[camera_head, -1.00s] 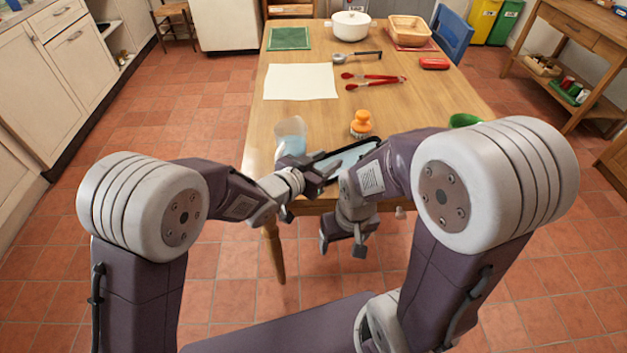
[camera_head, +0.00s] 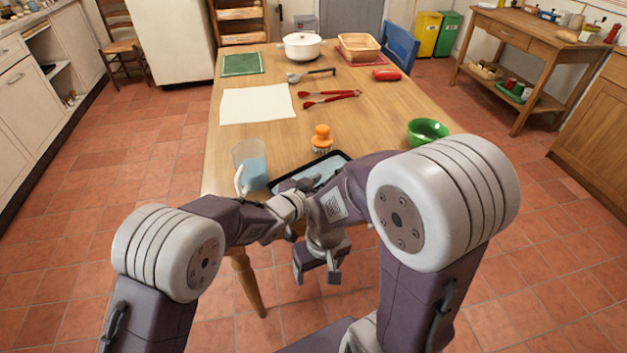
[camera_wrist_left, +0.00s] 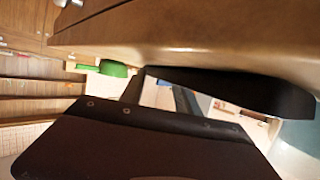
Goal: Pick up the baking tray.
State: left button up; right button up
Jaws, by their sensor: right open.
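The baking tray (camera_head: 338,162) is a dark, shallow tray with a pale bluish inside, lying at the near edge of the wooden table. My arms hide its near part. In the left wrist view its black rim (camera_wrist_left: 245,90) appears close up beside the table edge. My left gripper (camera_head: 303,190) is at the tray's near left side, its fingertips partly hidden by my right arm. I cannot tell whether it touches the tray or how far its jaws are apart. My right gripper (camera_head: 318,275) is open and empty, hanging low in front of the table edge.
A clear jug (camera_head: 250,163) stands just left of the tray, an orange-topped brush (camera_head: 321,138) behind it, and a green bowl (camera_head: 427,132) to the right. Red tongs (camera_head: 330,98), a white sheet (camera_head: 257,104) and a white pot (camera_head: 302,46) lie farther back.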

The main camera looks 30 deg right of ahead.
pick_arm(q)
jog(key=shift+w+d+f, duration=0.2)
jog(key=shift+w+d, duration=0.1)
jog(key=shift+d, duration=0.2)
grip_shut()
jog(key=shift+a, duration=0.1)
jog(key=shift+f, duration=0.1)
dwell(0.8)
